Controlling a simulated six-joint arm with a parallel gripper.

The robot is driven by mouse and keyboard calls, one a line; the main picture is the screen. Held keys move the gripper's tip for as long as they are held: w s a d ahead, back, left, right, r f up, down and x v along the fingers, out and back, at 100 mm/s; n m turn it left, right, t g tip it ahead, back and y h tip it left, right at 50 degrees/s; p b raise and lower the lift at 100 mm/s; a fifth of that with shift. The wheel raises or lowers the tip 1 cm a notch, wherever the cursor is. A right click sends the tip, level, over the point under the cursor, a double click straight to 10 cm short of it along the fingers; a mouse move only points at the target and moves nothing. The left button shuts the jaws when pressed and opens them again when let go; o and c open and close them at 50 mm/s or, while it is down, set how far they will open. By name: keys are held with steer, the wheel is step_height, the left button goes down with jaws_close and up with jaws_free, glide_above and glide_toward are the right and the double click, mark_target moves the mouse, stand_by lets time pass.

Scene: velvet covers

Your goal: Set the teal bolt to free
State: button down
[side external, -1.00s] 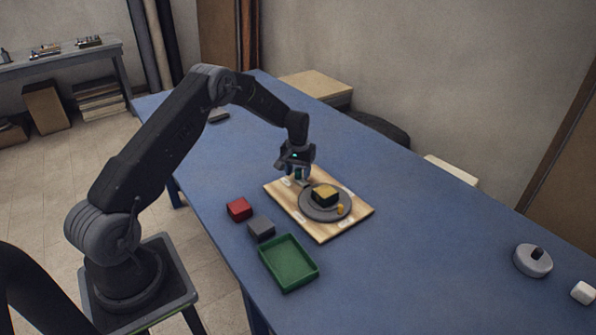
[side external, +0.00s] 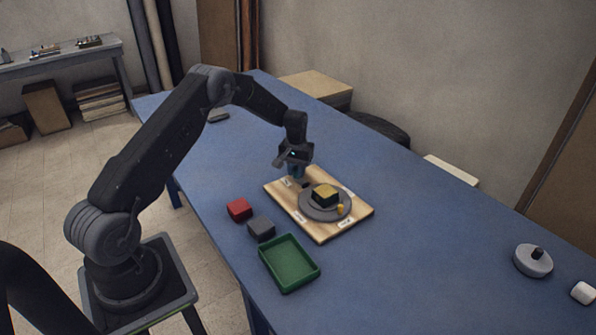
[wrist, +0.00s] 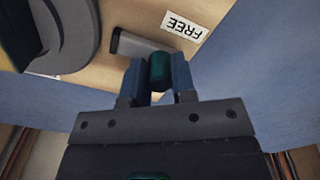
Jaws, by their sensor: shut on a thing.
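The teal bolt (wrist: 159,72) shows in the wrist view as a dark teal cylinder between my two fingers. My gripper (wrist: 160,78) is shut on it, at the end of a grey bar (wrist: 135,46). A white label reading FREE (wrist: 182,25) lies on the wooden board just beyond the bolt. In the side view my gripper (side external: 296,175) is over the far left corner of the wooden board (side external: 322,232), and the bolt is hard to make out there. A grey round plate (side external: 312,214) with a yellow-topped dark block (side external: 325,194) sits on the board.
A red block (side external: 239,209), a grey block (side external: 261,228) and a green tray (side external: 289,264) stand left of and in front of the board. A grey disc with a black knob (side external: 533,260) and a white block (side external: 583,292) are far right. The blue table is clear between.

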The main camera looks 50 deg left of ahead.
steer(key=shift+a, duration=1.05)
steer(key=c, duration=0.9)
jaws_free()
steer(key=shift+r, duration=0.1)
step_height(320, 180, up, 14)
steer(key=shift+f, duration=0.15)
steer(key=shift+d, duration=0.1)
